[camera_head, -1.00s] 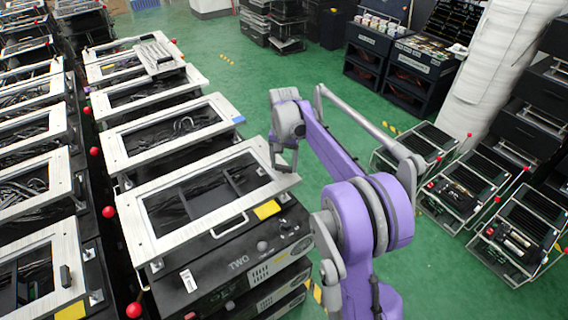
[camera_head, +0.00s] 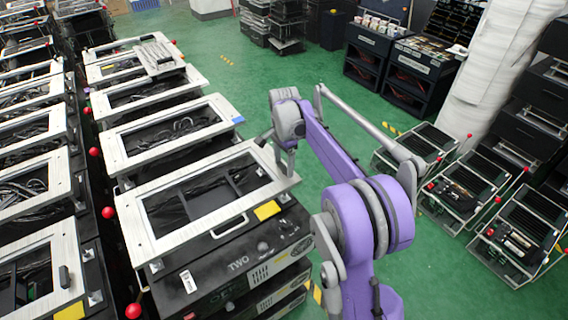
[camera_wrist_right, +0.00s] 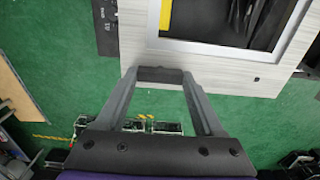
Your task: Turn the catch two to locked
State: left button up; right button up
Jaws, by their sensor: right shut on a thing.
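The black unit marked TWO (camera_head: 238,264) stands at the front middle of the head view, with a pale frame (camera_head: 132,222) on top. My right gripper (camera_head: 277,148) is at the frame's far right corner. In the right wrist view, its two grey fingers (camera_wrist_right: 160,75) are shut on a small dark bar-like piece (camera_wrist_right: 160,74) just off the frame's edge. I take this piece to be catch two. Its markings and how it is mounted cannot be made out. My left gripper is not in view.
More framed units (camera_head: 165,135) stand in a row behind unit TWO and to its left. Red balls (camera_head: 108,212) line the gap between the rows. Open green floor (camera_head: 330,110) lies right of the units. Black racks (camera_head: 515,235) stand at the far right.

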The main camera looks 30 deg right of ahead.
aim_at(284, 168)
dwell(0.5)
jog(key=o, duration=1.4)
jog(key=shift+r, duration=0.15)
notch_tip(284, 168, up, 11)
jog(key=shift+f+p, duration=0.2)
jog(key=shift+p, duration=0.15)
jog(key=s+a+f+n+t, duration=0.2)
jog(key=s+a+n+t, duration=0.1)
jog(key=s+a+n, duration=0.9)
jog(key=s+a+f+n+t, duration=0.1)
jog(key=s+f, duration=0.2)
jog(key=s, duration=0.2)
jog(key=s+a+f+n, duration=0.1)
jog(key=s+f+n, duration=0.1)
jog(key=s+f, duration=0.2)
jog(key=s+a+f+n+t, duration=0.1)
jog(key=s+f+n, duration=0.1)
jog(key=s, duration=0.4)
jog(key=shift+s+f+t, duration=0.3)
jog(key=shift+s+f, duration=0.1)
jog(key=shift+f, duration=0.3)
